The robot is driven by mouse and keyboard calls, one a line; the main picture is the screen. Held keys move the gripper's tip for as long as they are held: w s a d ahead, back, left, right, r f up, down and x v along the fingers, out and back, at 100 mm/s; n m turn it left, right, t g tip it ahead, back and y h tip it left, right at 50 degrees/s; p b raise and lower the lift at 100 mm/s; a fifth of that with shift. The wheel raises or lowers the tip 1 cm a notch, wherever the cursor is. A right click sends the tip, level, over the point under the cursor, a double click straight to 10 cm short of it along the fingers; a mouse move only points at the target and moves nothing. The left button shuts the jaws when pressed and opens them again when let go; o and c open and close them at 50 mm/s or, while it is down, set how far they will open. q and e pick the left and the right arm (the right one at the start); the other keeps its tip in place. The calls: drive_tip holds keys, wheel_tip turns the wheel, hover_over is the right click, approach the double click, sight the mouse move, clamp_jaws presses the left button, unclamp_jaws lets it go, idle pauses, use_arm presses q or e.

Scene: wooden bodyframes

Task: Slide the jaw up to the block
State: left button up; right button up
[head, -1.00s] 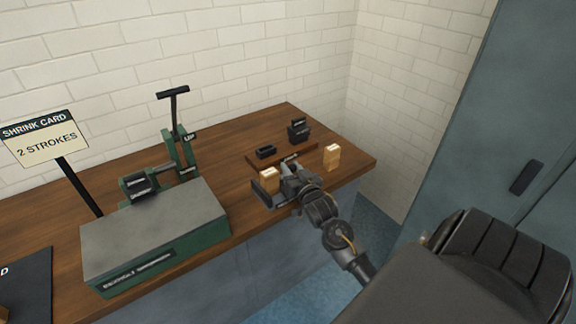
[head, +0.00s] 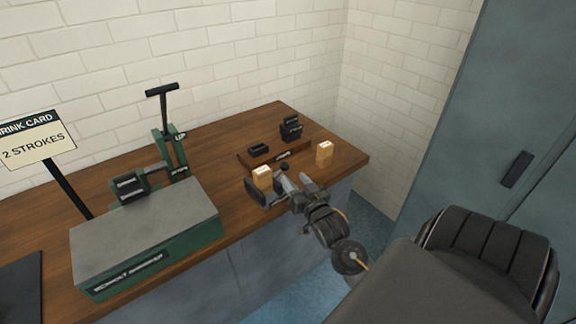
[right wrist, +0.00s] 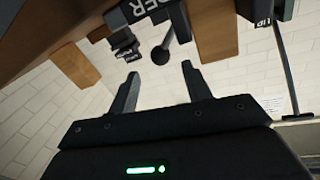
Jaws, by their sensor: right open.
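A low fixture board (head: 245,160) on the bench carries a small black block (head: 259,150) and a taller black block (head: 291,129). I cannot tell which of these is the jaw. A dark ball knob (head: 285,167) stands at the board's front; in the right wrist view the knob (right wrist: 161,55) is on a short rod, just beyond my fingertips. My right gripper (head: 269,187) is open and empty at the bench's front edge, close to the knob but not around it. My left gripper is out of view.
Pale wooden blocks stand left (head: 262,178) and right (head: 325,154) of the knob, the left one close to my fingers. A green press (head: 150,235) with a lever and a sign (head: 35,142) reading "2 STROKES" are to the left. A wall stands behind the bench.

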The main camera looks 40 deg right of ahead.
drive_tip(key=shift+v, duration=1.55)
drive_tip(key=s+a+f+n+g+y, duration=0.3)
drive_tip(key=s+a+f+g, duration=0.35)
drive_tip(key=a+f, duration=0.35)
drive_tip(key=s+a+f+n+g+y, duration=0.15)
drive_tip(key=s+a+g, duration=0.25)
drive_tip(key=s, duration=0.4)
drive_tip(key=s+a+f+n+g+y, duration=0.1)
drive_tip(key=s+a+f+n+g, duration=0.2)
drive_tip(key=s+a, duration=0.3)
wheel_tip(320, 180, down, 24)
drive_tip(key=s+d+g, duration=0.1)
drive_tip(key=s, duration=0.1)
drive_tip(key=s+d+f+g, duration=0.1)
drive_tip(key=s+d+f, duration=0.2)
drive_tip(key=s+f, duration=1.4)
drive_tip(key=shift+d+f+g, duration=0.2)
drive_tip(key=shift+f+g, duration=0.15)
drive_tip(key=shift+f, duration=0.1)
